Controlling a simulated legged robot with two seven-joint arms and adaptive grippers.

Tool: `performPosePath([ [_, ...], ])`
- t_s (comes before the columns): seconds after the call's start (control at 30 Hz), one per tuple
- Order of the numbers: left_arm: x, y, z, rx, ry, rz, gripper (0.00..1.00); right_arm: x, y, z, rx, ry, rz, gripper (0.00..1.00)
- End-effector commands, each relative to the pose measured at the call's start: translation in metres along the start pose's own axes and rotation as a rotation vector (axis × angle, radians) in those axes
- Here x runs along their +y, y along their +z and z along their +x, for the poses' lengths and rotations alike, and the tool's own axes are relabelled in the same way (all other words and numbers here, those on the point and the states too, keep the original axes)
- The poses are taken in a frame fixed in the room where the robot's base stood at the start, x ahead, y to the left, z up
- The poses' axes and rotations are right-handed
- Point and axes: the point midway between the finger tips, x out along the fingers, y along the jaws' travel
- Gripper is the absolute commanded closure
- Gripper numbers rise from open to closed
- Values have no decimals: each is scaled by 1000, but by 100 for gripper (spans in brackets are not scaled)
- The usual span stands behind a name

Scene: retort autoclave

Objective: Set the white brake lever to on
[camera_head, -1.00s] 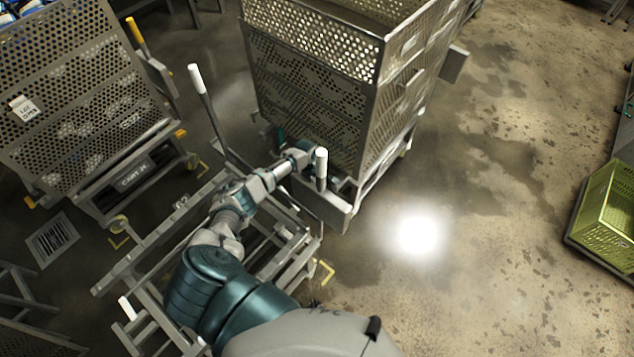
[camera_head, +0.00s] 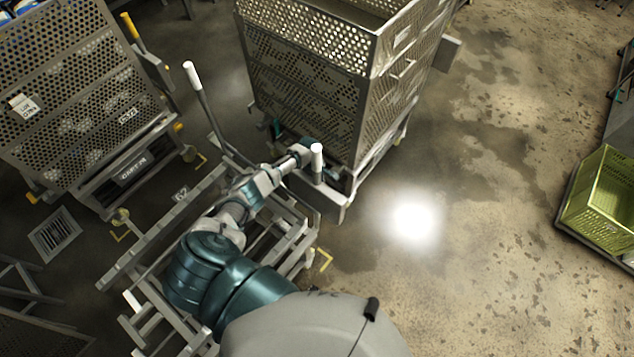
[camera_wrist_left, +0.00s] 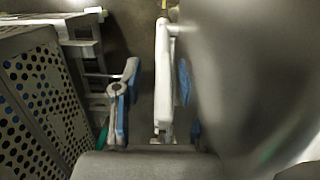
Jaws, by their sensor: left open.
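A short white-topped lever (camera_head: 317,160) stands upright at the near corner of the tall perforated cart (camera_head: 305,88). My left gripper (camera_head: 306,150) is close beside it, partly hidden by its own wrist and the lever. In the left wrist view, the open blue-padded fingers (camera_wrist_left: 152,100) have a white bar (camera_wrist_left: 163,70) between them, nearer the right finger; it appears to be the lever. Clear gaps show on its left side; contact on the right cannot be told. A second lever with a white grip (camera_head: 192,76) stands tilted farther left. My right gripper is out of view.
Another perforated cart (camera_head: 75,95) with a yellow-tipped handle (camera_head: 130,27) stands at the left. A low metal rail frame (camera_head: 160,228) lies under my arm. A yellow-green crate (camera_head: 602,200) is at the right. The floor between crate and tall cart is clear.

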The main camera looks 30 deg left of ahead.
Motion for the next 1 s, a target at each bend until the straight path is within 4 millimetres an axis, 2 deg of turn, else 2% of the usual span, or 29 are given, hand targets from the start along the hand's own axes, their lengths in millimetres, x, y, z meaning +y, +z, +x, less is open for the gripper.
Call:
performPosePath([
  [0.13,0,0,-6,0,2,1,58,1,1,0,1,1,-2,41],
  [0.23,1,-1,-20,0,2,0,58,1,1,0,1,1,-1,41],
  [0.5,2,-1,-80,1,2,1,58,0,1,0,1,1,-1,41],
  [0.63,2,-1,-102,0,0,0,58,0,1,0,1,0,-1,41],
  [0.8,2,0,-116,0,-2,1,58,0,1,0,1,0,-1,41],
  [1.0,2,0,-118,0,-2,0,58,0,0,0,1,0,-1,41],
])
